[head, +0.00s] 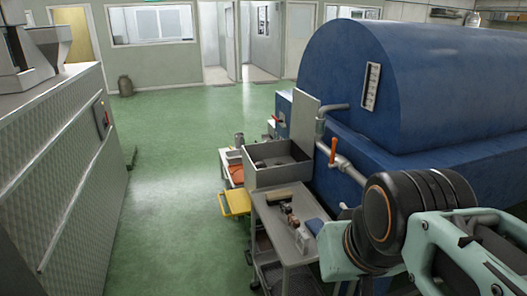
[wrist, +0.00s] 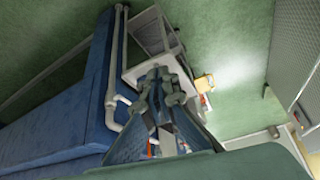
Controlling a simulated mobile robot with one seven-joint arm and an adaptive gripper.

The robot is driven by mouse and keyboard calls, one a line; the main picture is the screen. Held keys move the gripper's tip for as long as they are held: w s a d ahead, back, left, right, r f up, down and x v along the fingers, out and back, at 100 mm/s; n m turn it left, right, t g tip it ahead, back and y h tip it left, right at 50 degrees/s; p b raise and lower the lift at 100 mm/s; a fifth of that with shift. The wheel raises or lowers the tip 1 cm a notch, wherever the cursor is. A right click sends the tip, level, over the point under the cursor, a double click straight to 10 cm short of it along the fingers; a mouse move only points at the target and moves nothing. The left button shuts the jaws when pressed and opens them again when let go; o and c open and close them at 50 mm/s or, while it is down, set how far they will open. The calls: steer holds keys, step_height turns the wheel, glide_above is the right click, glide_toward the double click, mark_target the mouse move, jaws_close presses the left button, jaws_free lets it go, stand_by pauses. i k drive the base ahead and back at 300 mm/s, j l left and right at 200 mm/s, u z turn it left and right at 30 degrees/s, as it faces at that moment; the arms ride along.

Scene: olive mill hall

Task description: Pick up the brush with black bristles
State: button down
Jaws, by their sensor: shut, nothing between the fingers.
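No brush with black bristles can be told for certain. On the grey cart top (head: 268,228) in the head view lies a long tan-brown piece (head: 279,196) with a darker lower side, possibly a brush. Several small brown pieces (head: 291,216) lie just in front of it, too small to identify. My gripper (wrist: 157,74) shows in the wrist view, shut and empty, with the pale cart top beyond it. It hides part of that top. In the head view my arm is at the lower right; the fingertips cannot be made out there.
A grey open bin (head: 278,175) stands at the cart's far end. A dark blue item (head: 315,226) lies at the cart's right edge. The large blue machine (head: 420,90), with grey pipes and an orange-handled valve (head: 333,150), stands close on the right. Green floor (head: 180,170) is free left of the cart.

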mark_target(272, 199)
steer(key=i+j, duration=0.1)
steer(key=j, duration=0.35)
steer(key=i+j+z, duration=0.1)
steer(key=j, duration=0.35)
steer(key=i+j, duration=0.15)
steer(key=j, duration=0.3)
steer(key=i+j+z, duration=0.1)
steer(key=j, duration=0.25)
steer(key=i+j+z, duration=0.1)
steer(key=i+j, duration=0.15)
steer(key=j, duration=0.15)
